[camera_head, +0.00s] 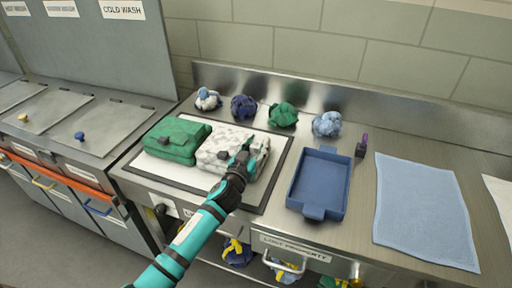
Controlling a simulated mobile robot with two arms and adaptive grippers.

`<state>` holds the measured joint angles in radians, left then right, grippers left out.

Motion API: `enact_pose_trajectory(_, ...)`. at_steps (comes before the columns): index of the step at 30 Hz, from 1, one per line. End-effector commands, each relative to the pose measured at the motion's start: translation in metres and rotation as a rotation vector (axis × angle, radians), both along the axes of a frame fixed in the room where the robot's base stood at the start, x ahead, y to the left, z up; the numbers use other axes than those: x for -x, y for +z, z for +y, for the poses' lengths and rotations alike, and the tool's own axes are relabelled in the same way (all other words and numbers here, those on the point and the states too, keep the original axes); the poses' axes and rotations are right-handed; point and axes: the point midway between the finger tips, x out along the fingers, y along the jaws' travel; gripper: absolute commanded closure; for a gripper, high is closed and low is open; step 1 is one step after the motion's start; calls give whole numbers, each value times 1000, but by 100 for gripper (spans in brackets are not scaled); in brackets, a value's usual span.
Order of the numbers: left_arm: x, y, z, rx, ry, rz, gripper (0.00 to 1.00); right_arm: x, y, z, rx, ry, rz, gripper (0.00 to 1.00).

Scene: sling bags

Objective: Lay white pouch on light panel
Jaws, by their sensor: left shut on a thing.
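The white pouch (216,149), pale with grey mottling and a dark buckle patch, is over the right half of the light panel (153,167), a white surface in a dark frame. I cannot tell whether it rests on the panel or hangs just above it. My left gripper (247,155) is shut on the right side of the white pouch and hides part of it. A green pouch (176,138) with a dark patch lies on the left half of the panel, close beside the white one. My right gripper is not in view.
Several crumpled cloth bundles, such as the green one (283,115), line the back of the steel counter. A blue tray (320,183) stands right of the panel, with a small dark object (361,149) and a light blue mat (424,209) beyond. A drawer (285,247) labelled "lost property" is below.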

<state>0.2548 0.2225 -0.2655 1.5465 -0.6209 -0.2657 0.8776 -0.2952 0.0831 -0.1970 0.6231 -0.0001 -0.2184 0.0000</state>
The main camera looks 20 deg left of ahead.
Motion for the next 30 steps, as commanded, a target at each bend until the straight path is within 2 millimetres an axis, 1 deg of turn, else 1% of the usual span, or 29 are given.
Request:
enact_pose_trajectory(2, 0, -4, 0, 0, 0, -3, 100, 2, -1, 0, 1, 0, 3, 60)
enact_pose_trajectory(8, 0, -4, 0, 2, 0, -2, 100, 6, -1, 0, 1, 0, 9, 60)
enact_pose_trajectory(9, 0, -6, 0, 3, 0, 1, 65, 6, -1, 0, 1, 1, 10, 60)
enact_pose_trajectory(13, 0, -6, 0, 2, 0, 1, 48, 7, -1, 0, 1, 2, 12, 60)
enact_pose_trajectory(20, 0, -5, 0, 1, 0, 0, 47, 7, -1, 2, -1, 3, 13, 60)
enact_pose_trajectory(23, 3, -6, 0, 0, 0, 0, 47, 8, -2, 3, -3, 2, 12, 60)
enact_pose_trajectory(26, 14, -6, 1, -1, 0, 0, 47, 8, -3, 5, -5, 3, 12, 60)
enact_pose_trajectory(29, 32, -7, 2, 1, -1, 1, 47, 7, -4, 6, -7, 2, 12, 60)
enact_pose_trajectory(30, 41, -8, 2, 0, 0, 2, 47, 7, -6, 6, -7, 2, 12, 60)
